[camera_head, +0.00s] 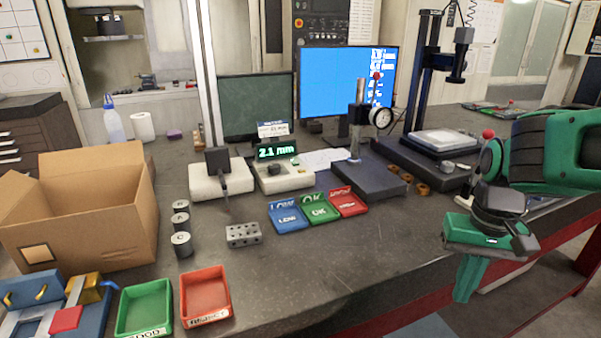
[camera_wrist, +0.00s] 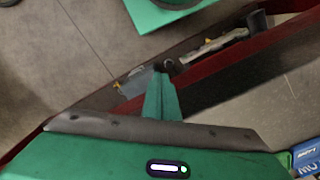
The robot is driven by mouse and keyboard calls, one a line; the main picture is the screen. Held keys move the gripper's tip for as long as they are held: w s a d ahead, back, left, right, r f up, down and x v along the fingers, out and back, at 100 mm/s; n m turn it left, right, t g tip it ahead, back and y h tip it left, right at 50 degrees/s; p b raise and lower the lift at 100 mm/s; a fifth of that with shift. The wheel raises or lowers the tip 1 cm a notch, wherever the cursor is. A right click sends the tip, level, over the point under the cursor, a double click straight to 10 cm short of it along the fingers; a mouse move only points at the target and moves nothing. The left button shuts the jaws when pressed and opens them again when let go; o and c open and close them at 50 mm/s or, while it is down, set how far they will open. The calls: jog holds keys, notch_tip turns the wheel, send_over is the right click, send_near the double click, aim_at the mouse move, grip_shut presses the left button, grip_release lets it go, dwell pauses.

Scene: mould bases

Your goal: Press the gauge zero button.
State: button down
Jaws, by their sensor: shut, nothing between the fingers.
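A light grey gauge unit (camera_head: 285,178) stands on the bench in the head view. Its dark display (camera_head: 277,151) reads 2.1 mm in green, and a dark knob-like part sits on its top. Small marks show on its top face, but I cannot tell which one is the zero button. A dial gauge (camera_head: 382,117) on a stand is to its right. My gripper (camera_head: 468,290) is shut and empty, pointing down at the bench's front right edge, well right of the gauge unit. Its shut green fingers also show in the wrist view (camera_wrist: 160,95), over the red edge and the floor.
Blue (camera_head: 288,217), green (camera_head: 319,209) and red (camera_head: 348,203) labelled trays lie in front of the gauge unit. A grey block with holes (camera_head: 243,235) and several dark cylinders are left of them. A cardboard box (camera_head: 85,215) stands far left. The front centre bench is clear.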

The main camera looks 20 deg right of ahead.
jog(key=w+r, duration=0.1)
jog(key=w, duration=0.2)
jog(key=w+r+t, duration=0.1)
jog(key=w, duration=0.3)
jog(key=w+r+t+h, duration=0.1)
jog(key=w+r, duration=0.1)
jog(key=w, duration=0.1)
jog(key=shift+w+d+r, duration=0.1)
jog(key=shift+w+d, duration=0.2)
jog(key=shift+d, duration=0.1)
jog(key=w+a+r+t, duration=0.1)
jog(key=w+r, duration=0.1)
jog(key=w, duration=0.5)
jog(key=w+a+r+t, duration=0.2)
jog(key=w, duration=0.4)
notch_tip(320, 180, up, 8)
jog(key=t+y, duration=0.3)
jog(key=t, duration=0.1)
send_over(302, 171)
jog(key=shift+s+d+r, duration=0.1)
jog(key=shift+s+r, duration=0.05)
jog(key=shift+s, duration=0.1)
jog(key=shift+f, duration=4.4)
